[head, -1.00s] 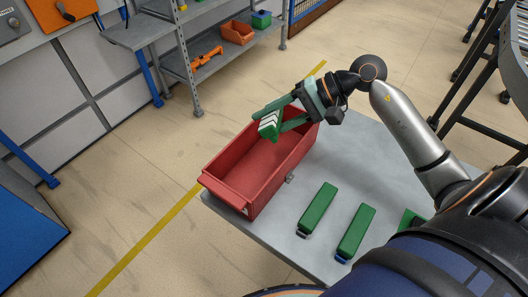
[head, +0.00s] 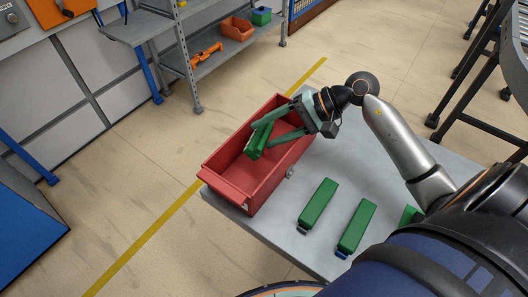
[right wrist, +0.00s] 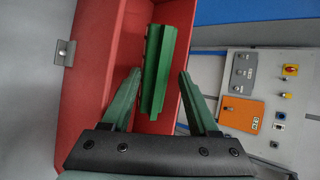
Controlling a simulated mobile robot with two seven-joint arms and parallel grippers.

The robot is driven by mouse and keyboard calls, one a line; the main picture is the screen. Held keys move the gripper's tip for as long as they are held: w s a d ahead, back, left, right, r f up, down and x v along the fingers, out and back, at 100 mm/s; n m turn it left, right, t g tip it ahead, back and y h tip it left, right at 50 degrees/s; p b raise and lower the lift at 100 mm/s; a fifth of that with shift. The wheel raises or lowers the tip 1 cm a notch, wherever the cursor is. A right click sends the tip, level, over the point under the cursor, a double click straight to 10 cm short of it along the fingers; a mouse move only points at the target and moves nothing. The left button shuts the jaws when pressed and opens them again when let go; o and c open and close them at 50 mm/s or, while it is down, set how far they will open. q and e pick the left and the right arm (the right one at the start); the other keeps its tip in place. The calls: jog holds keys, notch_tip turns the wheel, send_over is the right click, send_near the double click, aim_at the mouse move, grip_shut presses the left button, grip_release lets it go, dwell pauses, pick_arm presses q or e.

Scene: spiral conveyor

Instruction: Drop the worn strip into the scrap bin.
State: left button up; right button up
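The worn strip (head: 257,143) is a green ridged piece inside the outline of the red scrap bin (head: 239,199). My right gripper (head: 268,134) is over the bin, with its green fingers spread. In the right wrist view the strip (right wrist: 156,75) lies beyond and between the fingertips (right wrist: 160,76), with a gap on each side, against the red bin (right wrist: 92,45). I cannot tell whether the strip touches the bin floor. My left gripper is not in view.
The bin stands on a grey table (head: 270,223). Two green bars (head: 317,204) (head: 356,228) lie to its right, and part of another green piece (head: 409,215) shows by my arm. A shelf rack (head: 205,70) stands behind on the floor.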

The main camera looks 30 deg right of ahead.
jog(key=shift+o, duration=1.1)
jog(key=shift+f, duration=0.1)
jog(key=shift+s+f, duration=0.1)
jog(key=shift+s+d, duration=0.1)
jog(key=shift+d, duration=0.15)
jog(key=b+v, duration=0.2)
jog(key=v, duration=1)
jog(key=shift+r+b, duration=0.3)
jog(key=shift+r, duration=0.05)
jog(key=shift+a, duration=0.1)
